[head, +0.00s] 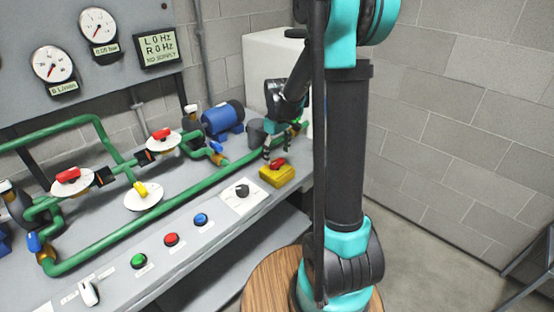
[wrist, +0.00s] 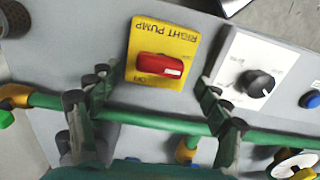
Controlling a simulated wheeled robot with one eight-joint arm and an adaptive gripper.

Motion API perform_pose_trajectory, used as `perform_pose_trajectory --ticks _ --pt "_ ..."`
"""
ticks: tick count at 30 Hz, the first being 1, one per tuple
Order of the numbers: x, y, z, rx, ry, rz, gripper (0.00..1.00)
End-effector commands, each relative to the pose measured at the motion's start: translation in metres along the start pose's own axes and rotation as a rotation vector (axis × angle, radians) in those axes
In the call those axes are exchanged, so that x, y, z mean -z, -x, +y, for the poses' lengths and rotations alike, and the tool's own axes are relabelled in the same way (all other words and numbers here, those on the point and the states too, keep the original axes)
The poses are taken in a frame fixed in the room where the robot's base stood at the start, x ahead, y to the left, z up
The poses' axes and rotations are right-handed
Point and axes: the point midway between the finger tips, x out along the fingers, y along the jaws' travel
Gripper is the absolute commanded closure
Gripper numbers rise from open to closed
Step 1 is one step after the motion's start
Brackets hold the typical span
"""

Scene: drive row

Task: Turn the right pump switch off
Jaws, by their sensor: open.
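The right pump switch is a red handle (wrist: 158,66) on a yellow plate (wrist: 187,43) marked RIGHT PUMP, upside down in the wrist view. The handle lies nearly crosswise there, with a white mark at its right end; a small label, seemingly OFF, is under its left part. In the head view the red handle (head: 278,163) and yellow plate (head: 277,178) sit at the bench's right end. My gripper (head: 275,153) is just behind the switch there. In the wrist view my gripper (wrist: 155,98) is open and empty, fingers apart below the handle, not gripping it.
A black knob on a white plate (head: 241,200) is beside the switch. Blue, red and green buttons (head: 171,239) line the front. A green pipe (head: 180,204) runs behind the switch, below my fingers in the wrist view. The display (head: 158,48) reads L 0 Hz, R 0 Hz.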

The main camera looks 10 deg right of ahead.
Motion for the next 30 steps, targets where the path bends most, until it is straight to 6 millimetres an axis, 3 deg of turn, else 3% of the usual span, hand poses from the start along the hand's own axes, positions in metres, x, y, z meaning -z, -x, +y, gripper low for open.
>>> perform_pose_trajectory --ticks 6,13,19,30 --pt "0.000 0.045 0.000 0.000 0.000 0.000 0.22" --pt "0.000 0.078 0.000 0.000 0.000 0.000 0.22" --pt "0.000 0.088 0.000 0.000 0.000 0.000 0.22" --pt "-0.005 0.086 -0.002 -0.004 -0.012 0.006 0.22"
